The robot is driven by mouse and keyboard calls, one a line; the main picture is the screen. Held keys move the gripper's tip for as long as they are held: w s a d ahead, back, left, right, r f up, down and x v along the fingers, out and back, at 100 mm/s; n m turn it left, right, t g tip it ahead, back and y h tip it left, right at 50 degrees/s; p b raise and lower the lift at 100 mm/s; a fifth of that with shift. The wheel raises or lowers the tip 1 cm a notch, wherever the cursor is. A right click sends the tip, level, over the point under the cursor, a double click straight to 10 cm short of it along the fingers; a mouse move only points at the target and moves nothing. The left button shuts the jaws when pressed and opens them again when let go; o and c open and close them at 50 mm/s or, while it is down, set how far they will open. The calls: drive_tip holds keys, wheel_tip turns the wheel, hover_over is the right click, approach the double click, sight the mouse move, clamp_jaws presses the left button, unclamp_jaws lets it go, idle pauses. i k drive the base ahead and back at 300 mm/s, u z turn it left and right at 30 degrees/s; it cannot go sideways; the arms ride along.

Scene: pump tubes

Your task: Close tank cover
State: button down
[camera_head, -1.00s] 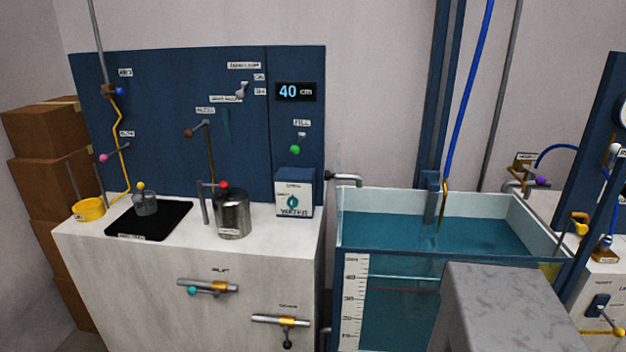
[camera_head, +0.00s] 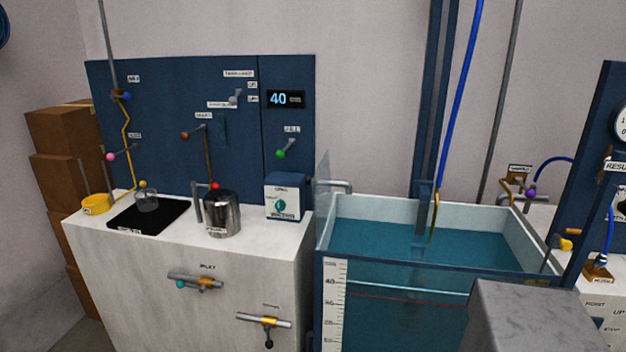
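The tank (camera_head: 480,264) stands right of centre, a clear-walled box with teal water and a scale on its front left corner. Its top is open, with the water surface showing. A thin see-through panel (camera_head: 322,192) stands upright along the tank's left edge and looks like the cover. It is faint against the wall, and I cannot make out a handle on it. My gripper is not in view.
A grey block (camera_head: 540,315) stands in front of the tank at lower right. A white bench (camera_head: 170,305) with a metal pot (camera_head: 222,214) is on the left. A blue hose (camera_head: 459,110) hangs above the tank.

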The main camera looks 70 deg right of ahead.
sight(323, 207)
drive_tip(key=k, duration=0.8)
drive_tip(key=z, duration=0.55)
drive_tip(key=i, duration=1.65)
drive_tip(key=z, duration=0.05)
